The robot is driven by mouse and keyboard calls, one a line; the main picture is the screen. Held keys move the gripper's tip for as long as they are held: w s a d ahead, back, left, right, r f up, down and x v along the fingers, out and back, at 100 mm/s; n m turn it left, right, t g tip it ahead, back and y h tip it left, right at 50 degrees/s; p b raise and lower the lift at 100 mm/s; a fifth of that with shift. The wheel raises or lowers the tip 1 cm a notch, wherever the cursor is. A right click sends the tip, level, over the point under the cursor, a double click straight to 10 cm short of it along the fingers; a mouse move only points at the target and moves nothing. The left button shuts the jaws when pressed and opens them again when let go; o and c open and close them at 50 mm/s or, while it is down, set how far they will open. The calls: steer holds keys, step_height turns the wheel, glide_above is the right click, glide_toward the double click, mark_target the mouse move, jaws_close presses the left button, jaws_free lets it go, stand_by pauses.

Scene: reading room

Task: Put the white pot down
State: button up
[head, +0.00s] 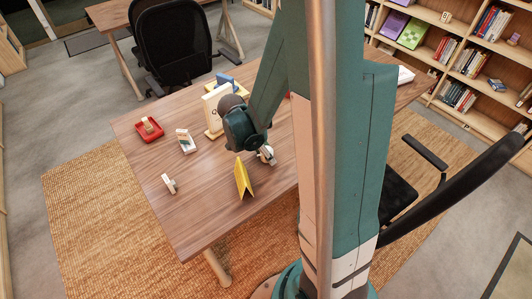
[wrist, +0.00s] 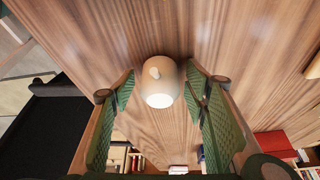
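The white pot (wrist: 158,84) is in the middle of the wrist view, against the wooden table top (wrist: 250,50). A small handle or knob shows on its side. My gripper (wrist: 160,72) has one green ribbed finger on each side of the pot. A narrow strip of table shows between the pot and each finger, so the fingers look apart from it. In the head view my gripper (head: 266,156) is low over the table, right of its middle. The pot is mostly hidden there, with only a small pale part near the fingers.
A yellow folded card (head: 244,180) stands close in front of my gripper. A framed stand (head: 215,110) is behind it. A red tray (head: 149,129), a small white item (head: 186,142) and another (head: 168,184) are to the left. Bare table lies between them.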

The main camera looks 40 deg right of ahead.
steer(key=shift+r, duration=0.15)
steer(key=p+v, duration=0.3)
steer(key=v, duration=0.9)
stand_by(0.3)
steer(key=shift+a+r, duration=0.1)
stand_by(0.6)
steer(key=s+a+r+n+t+y, duration=0.2)
steer(key=s+a+r+n+t, duration=0.2)
steer(key=a+r+n, duration=0.4)
steer(key=s+a+r+n+t+y, duration=0.2)
steer(key=s+a+r+n+t, duration=0.1)
steer(key=a+r+n, duration=0.5)
steer(key=shift+s+r+n+t, duration=0.4)
steer(key=shift+s+r+n, duration=0.45)
steer(key=shift+n, duration=1.05)
steer(key=shift+f, duration=0.1)
